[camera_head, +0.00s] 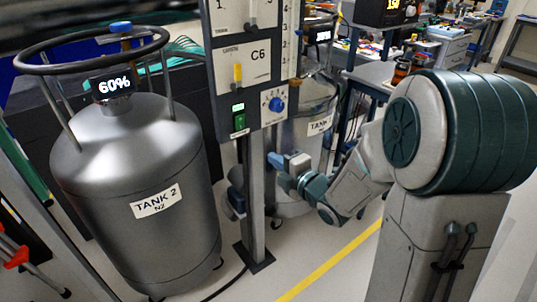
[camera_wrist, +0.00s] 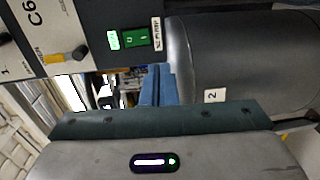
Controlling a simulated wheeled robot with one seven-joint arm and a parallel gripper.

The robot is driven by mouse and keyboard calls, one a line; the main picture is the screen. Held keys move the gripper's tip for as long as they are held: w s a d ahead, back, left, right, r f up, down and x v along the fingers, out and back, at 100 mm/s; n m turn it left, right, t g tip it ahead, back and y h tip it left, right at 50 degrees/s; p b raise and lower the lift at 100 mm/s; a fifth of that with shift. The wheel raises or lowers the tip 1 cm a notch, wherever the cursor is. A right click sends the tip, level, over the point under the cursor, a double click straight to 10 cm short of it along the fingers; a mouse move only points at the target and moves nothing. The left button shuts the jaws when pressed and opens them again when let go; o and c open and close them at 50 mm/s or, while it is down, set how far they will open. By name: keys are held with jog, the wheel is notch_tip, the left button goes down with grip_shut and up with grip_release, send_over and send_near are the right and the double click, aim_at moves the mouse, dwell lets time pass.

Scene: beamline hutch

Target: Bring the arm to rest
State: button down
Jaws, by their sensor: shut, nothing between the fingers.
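My gripper (camera_head: 274,160) is shut and empty, with its blue fingers together. In the head view it is just below the grey control panel (camera_head: 225,72) and overlaps the panel's post. In the wrist view my blue fingers (camera_wrist: 158,86) point toward the panel's lower edge, near the green switch (camera_wrist: 137,40). I cannot tell whether they touch anything. My arm reaches from the right of the head view, bent and extended toward the panel post.
A large grey tank (camera_head: 130,245) marked TANK 2 N2, reading 60%, stands at the left. Another tank (camera_head: 312,105) stands behind the post. A yellow line (camera_head: 330,265) crosses the open floor. Cluttered benches (camera_head: 372,75) stand at the back right.

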dwell(0.5)
jog(key=s+d+r+m+g+h+p, duration=0.25)
jog(key=d+r+m+h+p, duration=0.2)
jog(key=m, duration=0.25)
jog(key=s+d+r+m+g+h+p, duration=0.1)
jog(key=s+d+r+m+h+p, duration=0.2)
jog(key=d+m+h+p, duration=0.25)
jog(key=s+r+m+g+p, duration=0.2)
jog(key=s+m, duration=0.4)
jog(key=s, duration=0.3)
jog(key=s+r+m+g+p, duration=0.2)
jog(key=s+m+g, duration=0.3)
jog(key=s, duration=0.4)
jog(key=shift+d+r+m+g, duration=0.35)
jog(key=shift+r+m, duration=0.4)
jog(key=shift+r, duration=0.15)
